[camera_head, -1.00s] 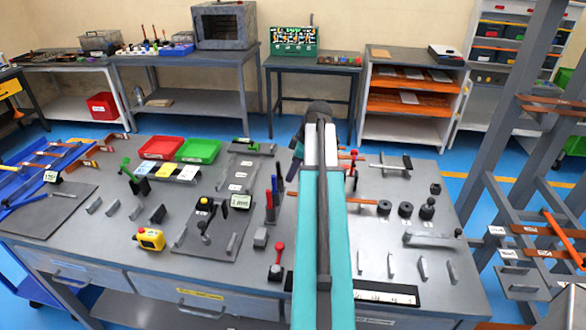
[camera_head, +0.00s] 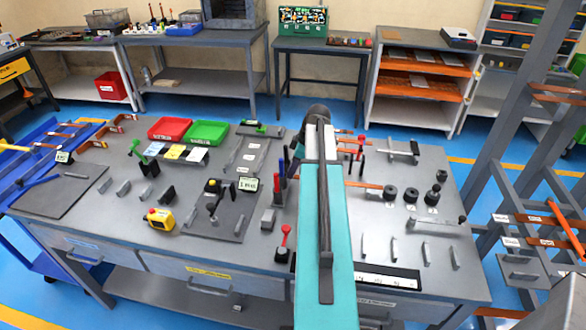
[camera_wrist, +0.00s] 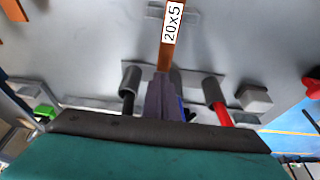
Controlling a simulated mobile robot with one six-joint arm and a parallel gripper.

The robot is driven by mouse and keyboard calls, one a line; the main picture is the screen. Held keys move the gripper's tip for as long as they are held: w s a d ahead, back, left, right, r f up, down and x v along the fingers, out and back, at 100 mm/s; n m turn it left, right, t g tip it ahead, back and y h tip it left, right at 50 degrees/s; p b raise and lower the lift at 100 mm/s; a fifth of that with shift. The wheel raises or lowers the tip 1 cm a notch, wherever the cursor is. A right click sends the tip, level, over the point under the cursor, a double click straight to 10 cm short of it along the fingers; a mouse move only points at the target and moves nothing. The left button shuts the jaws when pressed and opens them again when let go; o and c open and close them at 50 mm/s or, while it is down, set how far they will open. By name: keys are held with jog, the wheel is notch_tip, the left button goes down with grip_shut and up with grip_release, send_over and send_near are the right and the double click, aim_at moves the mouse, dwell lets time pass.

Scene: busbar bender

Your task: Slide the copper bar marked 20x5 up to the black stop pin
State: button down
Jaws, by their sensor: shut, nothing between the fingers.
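The copper bar marked 20x5 (camera_wrist: 172,32) runs from the top edge of the wrist view down to my gripper (camera_wrist: 164,82), with its white label facing the camera. My gripper is shut and empty, its tips at the bar's near end; I cannot tell whether they touch it. In the head view my own arm hides the gripper. A copper bar (camera_head: 365,185) shows there just right of my arm, its label not readable. Black round pieces (camera_head: 390,192) stand at its right end. I cannot pick out the black stop pin with certainty.
In the wrist view, a dark cylinder with a black rod (camera_wrist: 129,92) and a red-handled one (camera_wrist: 215,97) flank my fingers. On the bench, a red-knobbed lever (camera_head: 284,240) and a black fixture plate (camera_head: 222,212) stand left of my arm. A rack (camera_head: 500,190) stands at the right.

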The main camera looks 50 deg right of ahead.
jog(key=shift+s, duration=0.1)
jog(key=s+d, duration=0.1)
jog(key=s, duration=0.1)
jog(key=s+d+b, duration=0.1)
jog(key=s, duration=0.1)
jog(key=s+d, duration=0.1)
jog(key=shift+s+d, duration=0.35)
jog(key=shift+s, duration=0.05)
jog(key=shift+r, duration=0.15)
jog(key=shift+s+r, duration=0.1)
jog(key=shift+r, duration=0.45)
jog(key=p+v, duration=0.4)
jog(key=v, duration=0.4)
jog(key=shift+s+d+r, duration=0.15)
jog(key=shift+r, duration=0.1)
jog(key=shift+s, duration=0.1)
